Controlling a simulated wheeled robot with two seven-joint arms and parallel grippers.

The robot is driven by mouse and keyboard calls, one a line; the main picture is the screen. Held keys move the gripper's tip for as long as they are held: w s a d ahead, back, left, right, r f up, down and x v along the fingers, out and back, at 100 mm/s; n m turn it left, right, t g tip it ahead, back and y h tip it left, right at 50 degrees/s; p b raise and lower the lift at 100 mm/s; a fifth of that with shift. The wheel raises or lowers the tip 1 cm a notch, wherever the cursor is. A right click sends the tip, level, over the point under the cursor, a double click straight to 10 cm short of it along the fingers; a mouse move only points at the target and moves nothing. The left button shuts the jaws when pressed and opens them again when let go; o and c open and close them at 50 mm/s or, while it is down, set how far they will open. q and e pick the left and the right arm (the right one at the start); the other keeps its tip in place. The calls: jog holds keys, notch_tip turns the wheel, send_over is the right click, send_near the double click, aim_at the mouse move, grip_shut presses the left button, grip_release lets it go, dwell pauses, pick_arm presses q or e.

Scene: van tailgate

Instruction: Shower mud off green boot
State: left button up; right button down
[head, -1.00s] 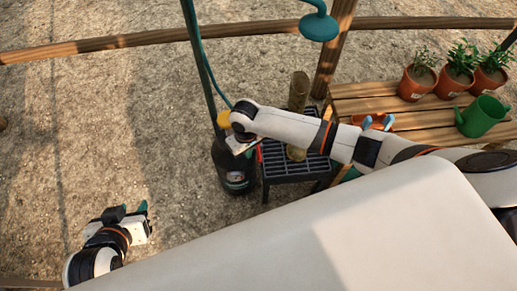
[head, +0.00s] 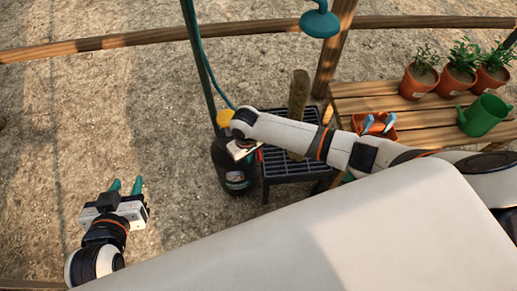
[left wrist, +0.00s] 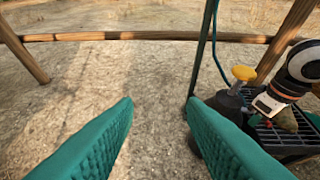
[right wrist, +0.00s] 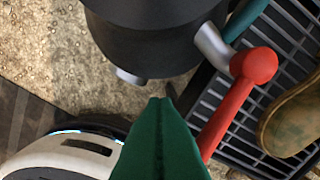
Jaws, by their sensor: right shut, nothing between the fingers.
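The olive-brown boot (right wrist: 292,118) lies partly in view on the dark grate (right wrist: 288,40) in the right wrist view. It also shows in the left wrist view (left wrist: 284,120), partly behind my right arm. A red lever (right wrist: 240,90) sits on a metal fitting of the dark tank (right wrist: 150,40). My right gripper (right wrist: 165,103) is shut and empty, just left of the lever; whether they touch is unclear. My left gripper (head: 126,186) is open and empty over the ground, far left of the tank.
The tank has a yellow knob (head: 224,118) and stands left of the grate, beside a green pole (head: 200,60). A wooden bench (head: 370,93) at right holds potted plants (head: 418,80), a green watering can (head: 485,115) and an orange container (head: 376,125). The ground at left is clear.

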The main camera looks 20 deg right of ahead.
pick_arm(q)
jog(key=shift+w+d+r+t, duration=0.15)
jog(key=shift+w+r+t, duration=0.15)
jog(key=shift+r+t, duration=0.1)
pick_arm(e)
jog(key=shift+f, duration=0.3)
pick_arm(q)
jog(key=shift+f, duration=0.1)
pick_arm(e)
jog(key=shift+d, duration=0.1)
